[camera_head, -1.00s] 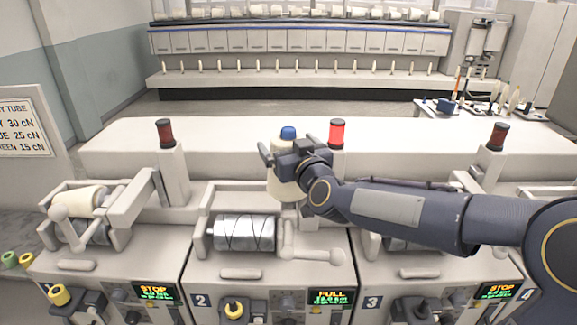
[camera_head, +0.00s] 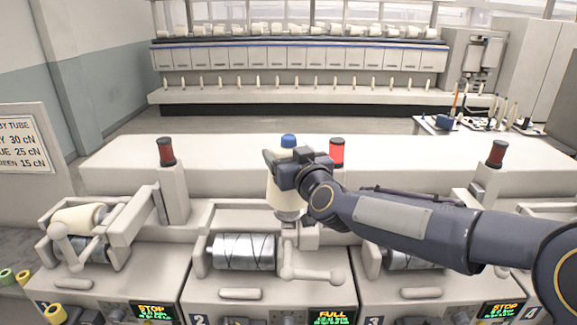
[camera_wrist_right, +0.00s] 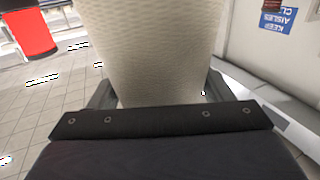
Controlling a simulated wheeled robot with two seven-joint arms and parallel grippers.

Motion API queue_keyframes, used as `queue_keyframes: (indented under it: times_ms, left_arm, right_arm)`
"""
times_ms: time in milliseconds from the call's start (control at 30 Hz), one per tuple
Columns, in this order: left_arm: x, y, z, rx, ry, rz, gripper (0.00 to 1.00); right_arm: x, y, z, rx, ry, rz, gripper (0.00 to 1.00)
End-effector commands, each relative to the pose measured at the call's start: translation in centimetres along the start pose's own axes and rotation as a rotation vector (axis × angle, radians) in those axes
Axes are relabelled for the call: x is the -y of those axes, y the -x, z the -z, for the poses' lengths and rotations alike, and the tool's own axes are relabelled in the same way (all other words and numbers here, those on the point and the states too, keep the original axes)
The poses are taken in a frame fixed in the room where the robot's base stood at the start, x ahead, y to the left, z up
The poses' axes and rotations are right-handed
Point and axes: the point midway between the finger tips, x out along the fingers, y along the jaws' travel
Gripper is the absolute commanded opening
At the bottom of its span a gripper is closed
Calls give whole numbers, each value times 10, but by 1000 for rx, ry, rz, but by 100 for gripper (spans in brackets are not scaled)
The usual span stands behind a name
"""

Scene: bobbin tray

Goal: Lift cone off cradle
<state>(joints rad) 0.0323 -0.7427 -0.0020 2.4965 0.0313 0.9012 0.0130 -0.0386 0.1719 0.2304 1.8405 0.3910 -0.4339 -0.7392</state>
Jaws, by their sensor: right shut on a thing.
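The full cone (camera_head: 283,193), cream with a blue tip (camera_head: 288,141) at its top, is upright in my right gripper (camera_head: 290,172). My right gripper is shut on it from the right side. In the right wrist view the cone (camera_wrist_right: 150,50) fills the upper middle between the two fingers. The cone hangs behind and above the metal drum (camera_head: 243,251) of unit 2, clear of the drum. The cradle arm (camera_head: 310,276) of unit 2 lies low in front, to the right of the drum. My left gripper is not in view.
The red lamp (camera_head: 337,152) of unit 2 is lit, close behind my gripper. Unit 1 at the left holds a cream cone (camera_head: 80,218). A long white top (camera_head: 230,155) stretches behind the units. The display (camera_head: 331,317) reads FULL.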

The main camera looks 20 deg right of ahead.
Motion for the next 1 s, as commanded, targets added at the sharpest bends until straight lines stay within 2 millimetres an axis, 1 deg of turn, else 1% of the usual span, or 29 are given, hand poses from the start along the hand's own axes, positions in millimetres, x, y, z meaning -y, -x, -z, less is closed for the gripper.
queue_keyframes:
  times_ms: [33,133,300,400,700,1000]
  left_arm:
    - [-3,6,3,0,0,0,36]
    - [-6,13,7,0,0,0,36]
    - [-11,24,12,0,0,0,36]
    - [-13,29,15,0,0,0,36]
    - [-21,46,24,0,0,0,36]
    - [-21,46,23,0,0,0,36]
  right_arm:
    - [1,0,18,-8,-1,0,23]
    - [0,0,40,-7,-1,0,23]
    - [0,0,67,-5,-1,0,23]
    - [0,0,76,-3,-1,0,23]
    - [0,0,98,-2,0,-1,23]
    - [0,0,97,-2,0,-1,23]
